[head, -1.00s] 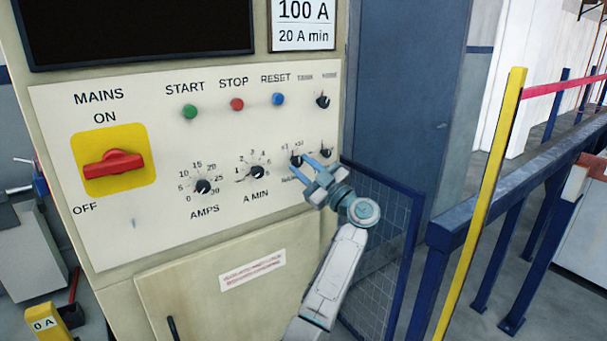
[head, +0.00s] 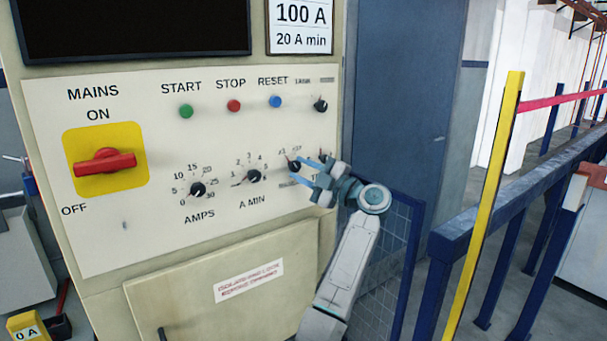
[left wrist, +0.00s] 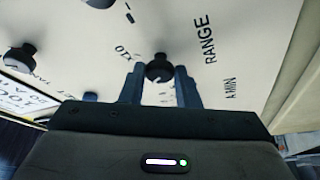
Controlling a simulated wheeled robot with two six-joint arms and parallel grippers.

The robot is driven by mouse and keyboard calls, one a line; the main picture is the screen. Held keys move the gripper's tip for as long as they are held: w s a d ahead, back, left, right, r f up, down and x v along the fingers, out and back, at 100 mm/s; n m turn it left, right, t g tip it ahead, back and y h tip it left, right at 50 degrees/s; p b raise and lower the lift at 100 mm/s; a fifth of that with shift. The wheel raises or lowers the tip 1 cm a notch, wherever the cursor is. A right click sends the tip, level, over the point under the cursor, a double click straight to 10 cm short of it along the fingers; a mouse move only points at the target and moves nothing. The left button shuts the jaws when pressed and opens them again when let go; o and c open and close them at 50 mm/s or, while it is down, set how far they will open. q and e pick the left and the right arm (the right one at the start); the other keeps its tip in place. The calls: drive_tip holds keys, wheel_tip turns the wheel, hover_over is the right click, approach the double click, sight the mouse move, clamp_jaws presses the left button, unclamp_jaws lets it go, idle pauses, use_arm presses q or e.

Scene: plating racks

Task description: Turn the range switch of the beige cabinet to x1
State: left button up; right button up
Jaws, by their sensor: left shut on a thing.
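The beige cabinet (head: 75,295) carries a pale control panel with dials and buttons. Its range switch (head: 294,164) is a small black knob at the right of the lower row, below the x1 and x10 marks. In the left wrist view the black knob (left wrist: 158,70) sits between the two blue fingers, with RANGE lettering to its right and the x10 mark to its left. My left gripper (head: 307,170) is shut on the range switch. Its pointer is too small and partly covered to read. My right gripper is not in view.
The AMPS dial (head: 198,189) and A MIN dial (head: 254,176) lie left of the range switch. The red MAINS handle (head: 105,161) is at far left. A blue mesh panel (head: 395,245) and a yellow post (head: 485,200) stand to the right.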

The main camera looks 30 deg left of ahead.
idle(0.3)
use_arm(q)
drive_tip(key=o, duration=1)
drive_tip(key=shift+c, duration=0.2)
drive_tip(key=shift+d+f, duration=0.1)
drive_tip(key=shift+d+f, duration=0.1)
drive_tip(key=shift+d, duration=0.15)
drive_tip(key=d+f+b, duration=0.1)
drive_tip(key=d+b, duration=0.3)
drive_tip(key=d, duration=0.6)
drive_tip(key=shift+s+f, duration=0.25)
drive_tip(key=shift+f, duration=0.1)
